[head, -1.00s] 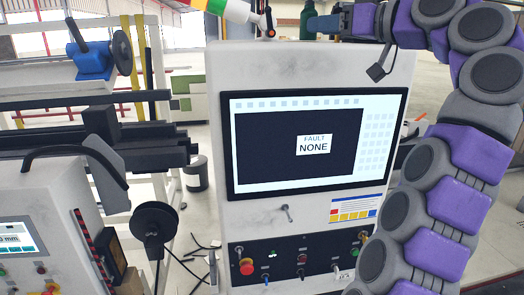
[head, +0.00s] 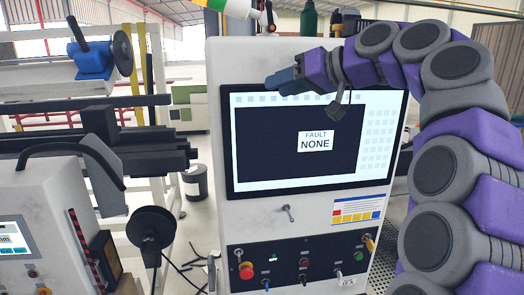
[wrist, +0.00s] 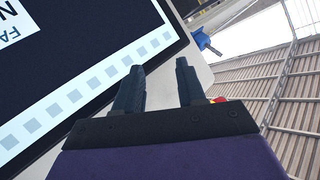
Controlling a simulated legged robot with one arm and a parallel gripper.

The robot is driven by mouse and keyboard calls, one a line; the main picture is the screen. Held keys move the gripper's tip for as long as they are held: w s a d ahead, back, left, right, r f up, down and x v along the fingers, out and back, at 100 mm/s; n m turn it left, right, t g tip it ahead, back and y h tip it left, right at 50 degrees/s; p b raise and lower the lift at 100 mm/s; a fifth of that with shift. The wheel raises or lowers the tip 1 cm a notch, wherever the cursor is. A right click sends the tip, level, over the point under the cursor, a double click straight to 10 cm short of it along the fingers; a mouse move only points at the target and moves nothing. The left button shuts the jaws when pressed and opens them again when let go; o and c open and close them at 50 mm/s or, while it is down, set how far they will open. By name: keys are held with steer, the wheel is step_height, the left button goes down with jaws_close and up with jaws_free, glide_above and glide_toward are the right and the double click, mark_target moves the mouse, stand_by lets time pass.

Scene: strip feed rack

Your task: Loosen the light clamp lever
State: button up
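A dark lever with an orange-red spot (head: 269,14), which looks like the clamp lever, stands at the top of the cabinet beside the tilted signal light (head: 235,5). The light is cut off by the top edge of the head view. My gripper (head: 278,80) is below the lever, in front of the upper part of the screen, and touches neither lever nor light. In the wrist view my gripper (wrist: 158,78) has its two fingers apart with nothing between them. A small blue part (wrist: 206,43) shows past the cabinet edge there; I cannot tell what it is.
The cabinet (head: 220,65) carries a large screen (head: 290,145) reading "FAULT NONE" and a panel of knobs and switches (head: 300,262) below. A machine with a reel (head: 152,227) stands at the left. A dark green bottle (head: 309,20) is behind the cabinet.

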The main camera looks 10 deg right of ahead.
steer(key=s+a+f+g+b, duration=0.1)
steer(key=s+a+f, duration=0.1)
steer(key=f, duration=0.3)
steer(key=s+a+f+m+g+h+b, duration=0.1)
steer(key=a+f, duration=0.2)
steer(key=f, duration=0.3)
steer(key=shift+s+a+f+g+b, duration=0.15)
steer(key=shift+s+f+g+b, duration=0.15)
steer(key=shift+s+g, duration=0.1)
